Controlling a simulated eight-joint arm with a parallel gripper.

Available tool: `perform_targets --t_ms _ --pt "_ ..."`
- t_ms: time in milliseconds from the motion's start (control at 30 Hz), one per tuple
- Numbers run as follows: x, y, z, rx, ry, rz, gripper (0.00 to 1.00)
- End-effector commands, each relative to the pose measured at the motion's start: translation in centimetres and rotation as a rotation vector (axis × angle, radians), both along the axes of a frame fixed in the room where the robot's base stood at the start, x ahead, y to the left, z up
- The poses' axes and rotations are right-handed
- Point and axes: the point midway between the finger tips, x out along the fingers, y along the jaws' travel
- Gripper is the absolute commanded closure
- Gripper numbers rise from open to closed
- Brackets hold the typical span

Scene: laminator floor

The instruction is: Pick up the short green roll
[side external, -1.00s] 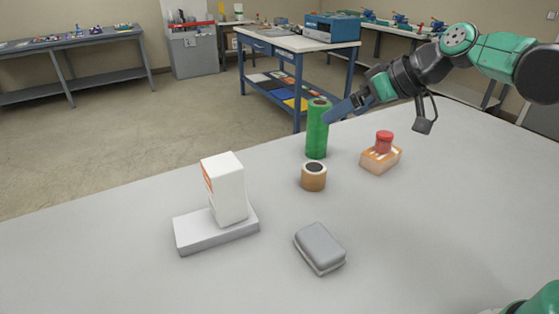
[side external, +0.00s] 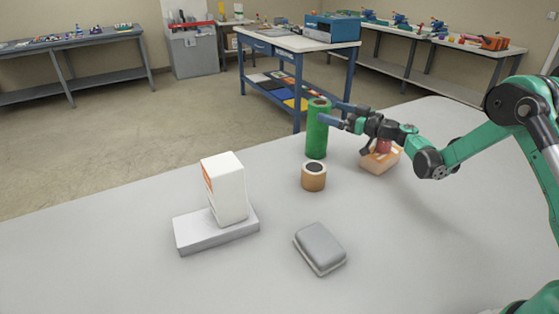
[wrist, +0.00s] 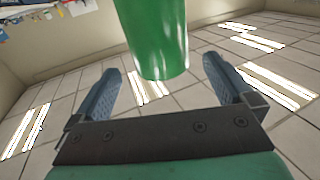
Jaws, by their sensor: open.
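The green roll (side external: 316,140) stands upright on the grey table, its hollow core showing at the top. My gripper (side external: 331,112) is open and level with the roll's upper part, coming from the right. In the side view one blue finger overlaps the roll's near side, and the other shows at its right. In the wrist view the green roll (wrist: 155,35) fills the top middle, between the lines of the two fingers of my gripper (wrist: 162,68). I cannot tell whether the fingers touch it.
A tan roll (side external: 313,180) stands just in front. An orange-tan block (side external: 376,163) with a red knob sits under my arm. A white box (side external: 226,188) stands on a pale slab (side external: 190,236); a grey case (side external: 320,250) lies nearer. The table's front left is clear.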

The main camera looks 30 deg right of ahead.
Motion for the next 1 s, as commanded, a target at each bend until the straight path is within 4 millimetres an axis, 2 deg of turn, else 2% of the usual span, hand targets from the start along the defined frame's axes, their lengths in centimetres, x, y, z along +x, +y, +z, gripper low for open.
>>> perform_targets --t_ms 300,633,667,900,1000 --pt "3.9 1.6 0.0 0.000 0.001 0.003 0.00" --pt "4.5 1.8 0.1 0.000 0.001 0.000 0.00" --pt "4.5 1.8 0.1 0.000 0.001 0.000 0.06" --pt "4.5 1.8 0.1 0.000 0.001 0.000 0.74" --pt "4.5 1.8 0.1 0.001 0.001 0.000 1.00"
